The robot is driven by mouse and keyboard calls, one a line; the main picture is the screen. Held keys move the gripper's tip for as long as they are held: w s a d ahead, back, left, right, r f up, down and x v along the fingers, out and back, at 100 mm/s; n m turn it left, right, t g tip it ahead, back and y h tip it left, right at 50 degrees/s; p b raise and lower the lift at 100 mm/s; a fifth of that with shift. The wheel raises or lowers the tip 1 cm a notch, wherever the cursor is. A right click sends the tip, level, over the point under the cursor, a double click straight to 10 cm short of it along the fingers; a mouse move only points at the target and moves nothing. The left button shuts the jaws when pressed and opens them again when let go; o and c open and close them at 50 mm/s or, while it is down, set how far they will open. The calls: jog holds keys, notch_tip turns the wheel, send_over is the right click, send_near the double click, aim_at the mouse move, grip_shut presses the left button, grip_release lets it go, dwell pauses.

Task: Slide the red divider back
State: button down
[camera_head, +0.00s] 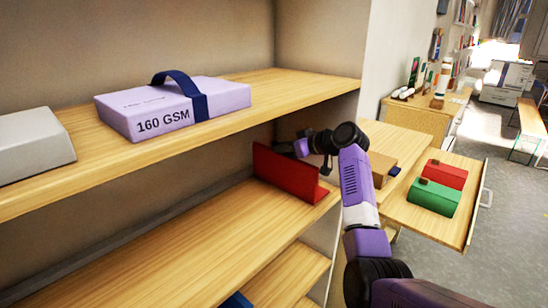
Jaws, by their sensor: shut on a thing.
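The red divider (284,173) stands upright on the middle wooden shelf (175,235), near its right end and under the upper shelf. It has a long face and a short foot at its front right. My gripper (301,148) is at the divider's upper edge, on its far right side, shut on the divider. The fingertips are small and partly hidden behind the divider and my wrist. My purple and black arm reaches in from the lower right.
The upper shelf (290,85) holds a lilac 160 GSM pack (225,97) and a grey box (32,145). At right, a pulled-out drawer (400,212) carries a red box (446,175) and a green box (433,199). The middle shelf's left part is clear.

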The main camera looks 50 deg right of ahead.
jog(key=shift+d, duration=0.65)
jog(key=c, duration=1.4)
grip_release()
jog(key=v, duration=0.7)
jog(key=shift+s+r+b, duration=0.2)
jog(key=shift+s+b, duration=0.1)
jog(key=shift+b, duration=0.1)
